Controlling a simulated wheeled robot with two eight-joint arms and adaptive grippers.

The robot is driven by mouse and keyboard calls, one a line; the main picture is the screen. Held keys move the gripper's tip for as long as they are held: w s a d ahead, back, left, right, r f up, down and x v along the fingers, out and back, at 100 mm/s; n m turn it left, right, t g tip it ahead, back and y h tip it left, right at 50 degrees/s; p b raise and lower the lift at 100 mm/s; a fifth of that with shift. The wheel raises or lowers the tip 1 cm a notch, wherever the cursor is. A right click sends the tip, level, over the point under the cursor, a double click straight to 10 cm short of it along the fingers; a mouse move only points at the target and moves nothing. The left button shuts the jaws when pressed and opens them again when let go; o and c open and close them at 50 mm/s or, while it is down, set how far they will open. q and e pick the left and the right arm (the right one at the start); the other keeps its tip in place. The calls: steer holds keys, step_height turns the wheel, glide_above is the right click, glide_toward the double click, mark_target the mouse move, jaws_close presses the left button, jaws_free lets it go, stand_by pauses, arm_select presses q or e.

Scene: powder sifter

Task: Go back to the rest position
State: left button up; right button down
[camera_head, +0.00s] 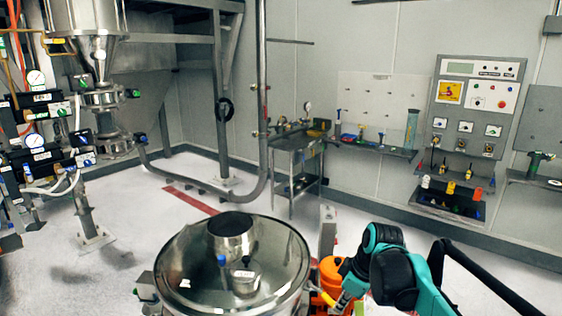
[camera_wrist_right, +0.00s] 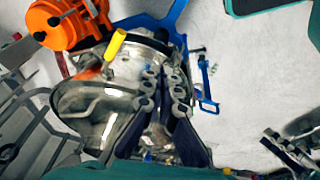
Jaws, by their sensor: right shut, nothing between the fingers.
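My right gripper (camera_wrist_right: 164,80) shows in the right wrist view with its two dark fingers drawn together and nothing held between them. Beyond the fingers lies the shiny metal sifter, seen from above. In the head view the round steel sifter (camera_head: 190,268) stands at the bottom middle, with a short open neck on its lid. My right arm, teal and black, comes in at the lower right beside the sifter; its fingers are hard to make out there. My left gripper is not in view.
An orange motor-like part (camera_wrist_right: 75,22) and a yellow handle (camera_wrist_right: 115,44) sit near the gripper. A blue frame (camera_wrist_right: 172,14) is close by. A steel cart (camera_head: 297,148), a wall control panel (camera_head: 478,95) and a hopper (camera_head: 85,20) stand further back. Open floor lies right of the sifter.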

steer(key=s+d+f+m+t+h+b, duration=0.2)
steer(key=s+f+m+t+b, duration=0.2)
steer(key=s+f+m+b, duration=0.4)
steer(key=s+f+m, duration=0.3)
steer(key=s+f, duration=0.4)
steer(key=s, duration=0.3)
steer(key=shift+d+t, duration=0.25)
steer(key=shift+t, duration=0.05)
